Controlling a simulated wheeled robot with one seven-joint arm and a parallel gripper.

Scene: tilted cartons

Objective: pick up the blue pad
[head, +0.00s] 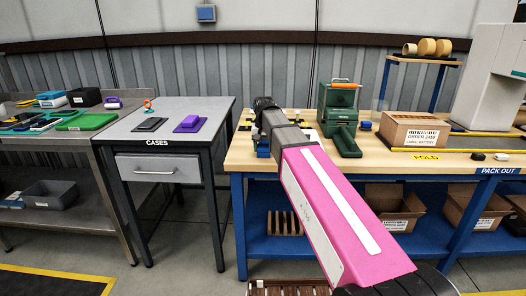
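My arm reaches from the lower right over the pack-out bench (240,160), and its dark end with my gripper (265,104) is above the bench's left part. My own wrist hides the fingers, so I cannot see whether they are open or shut. A small blue piece (263,149) shows just below and left of the wrist, partly hidden. I cannot tell whether it is the blue pad or whether my gripper touches it.
A green machine (340,130) stands close right of my wrist, with a carton (413,131) beyond it. The cases table (165,108), left across a gap, holds a purple item (188,122) and a dark flat item (149,125). The left bench (95,133) is crowded.

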